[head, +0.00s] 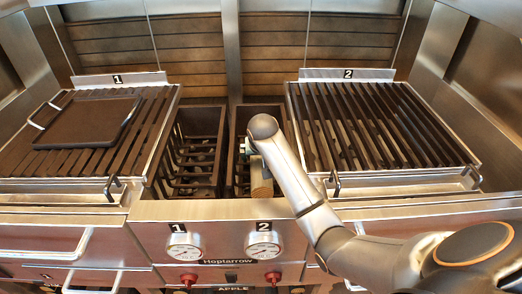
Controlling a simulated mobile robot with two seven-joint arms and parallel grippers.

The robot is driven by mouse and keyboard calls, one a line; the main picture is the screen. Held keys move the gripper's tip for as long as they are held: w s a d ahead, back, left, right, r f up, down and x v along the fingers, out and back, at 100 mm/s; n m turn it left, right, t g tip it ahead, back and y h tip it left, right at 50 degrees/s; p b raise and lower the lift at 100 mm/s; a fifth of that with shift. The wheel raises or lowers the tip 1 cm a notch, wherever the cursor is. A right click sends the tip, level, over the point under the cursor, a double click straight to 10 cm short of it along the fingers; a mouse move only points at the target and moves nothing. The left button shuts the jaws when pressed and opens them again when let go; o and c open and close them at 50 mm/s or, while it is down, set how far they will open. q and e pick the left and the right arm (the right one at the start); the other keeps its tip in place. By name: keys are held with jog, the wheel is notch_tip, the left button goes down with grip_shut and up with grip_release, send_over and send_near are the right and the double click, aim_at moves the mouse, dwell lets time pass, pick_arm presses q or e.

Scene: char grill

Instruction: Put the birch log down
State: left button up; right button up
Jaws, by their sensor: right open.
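The birch log (262,183) is a short tan piece of wood in the right one of the two dark slatted bins (238,188) between the grills. Only its front end shows below my right arm. My right gripper (258,163) is over that bin, just above and behind the log's visible end. It is open, but its fingertips are mostly hidden by my wrist, so I cannot tell whether they touch the log. My left gripper is not in view.
Grill 1 (152,110) at left carries a dark flat plate (88,122) with a handle. Grill 2 (420,122) at right has bare bars. The left bin (200,150) shows only its slats. Two gauges (184,246) and red knobs are on the front panel below.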

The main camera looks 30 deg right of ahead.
jog(key=v, duration=1)
jog(key=shift+s+a+r, duration=0.1)
jog(key=shift+s+r, duration=0.05)
jog(key=shift+r, duration=0.1)
jog(key=shift+s, duration=0.1)
